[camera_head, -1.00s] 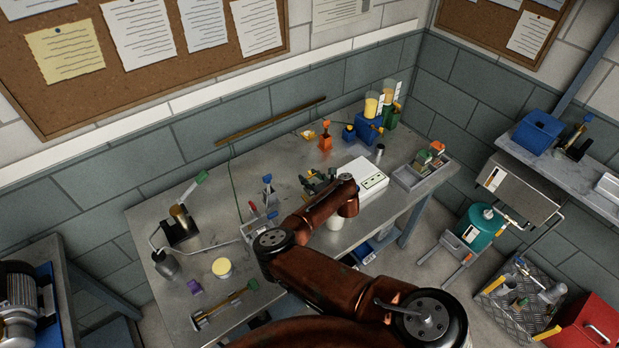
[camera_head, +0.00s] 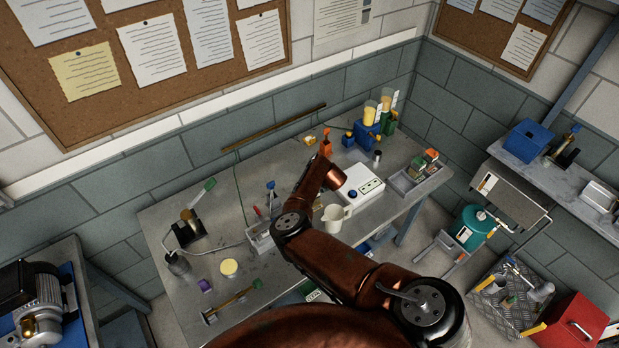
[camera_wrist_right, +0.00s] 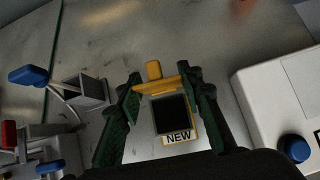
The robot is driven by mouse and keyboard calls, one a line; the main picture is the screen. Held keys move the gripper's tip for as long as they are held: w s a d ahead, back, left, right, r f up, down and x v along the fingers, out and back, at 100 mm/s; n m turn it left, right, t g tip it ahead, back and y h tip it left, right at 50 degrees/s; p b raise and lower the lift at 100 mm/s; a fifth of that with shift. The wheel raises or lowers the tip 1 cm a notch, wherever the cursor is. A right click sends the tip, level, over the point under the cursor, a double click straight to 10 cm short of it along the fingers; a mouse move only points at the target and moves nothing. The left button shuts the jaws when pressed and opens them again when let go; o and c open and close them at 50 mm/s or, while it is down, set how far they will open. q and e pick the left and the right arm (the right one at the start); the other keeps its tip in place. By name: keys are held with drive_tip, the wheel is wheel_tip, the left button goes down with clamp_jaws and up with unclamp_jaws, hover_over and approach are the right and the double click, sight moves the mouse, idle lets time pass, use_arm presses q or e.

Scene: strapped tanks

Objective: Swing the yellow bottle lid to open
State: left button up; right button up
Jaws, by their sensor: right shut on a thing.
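In the right wrist view, my right gripper (camera_wrist_right: 164,82) has its two green fingers closed on a yellow piece with a small tab, which looks like the lid (camera_wrist_right: 160,86). Just below it, between the fingers, is a dark square with a yellow border and a label reading "NEW" (camera_wrist_right: 178,137). In the head view my right arm hides the gripper. A small yellow thing (camera_head: 310,140) shows just beyond the arm there; I cannot tell whether it is the same piece. My left gripper is not in view.
A white box with a blue knob (camera_head: 369,187) stands right of the gripper, with a white mug (camera_head: 334,217) in front. An orange object (camera_head: 326,144) stands beyond my arm. A blue-handled tool in a holder (camera_wrist_right: 75,87) is left of the fingers.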

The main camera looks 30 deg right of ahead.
drive_tip(key=shift+w+f+g+b, duration=0.1)
drive_tip(key=shift+w+g+b, duration=0.1)
drive_tip(key=shift+g+b, duration=0.5)
drive_tip(key=shift+w+f+g+b, duration=0.1)
drive_tip(key=shift+w+g+b, duration=0.1)
drive_tip(key=shift+g+b, duration=0.5)
drive_tip(key=o, duration=1.2)
drive_tip(key=shift+r, duration=0.1)
drive_tip(key=v, duration=1.2)
drive_tip(key=shift+w, duration=0.15)
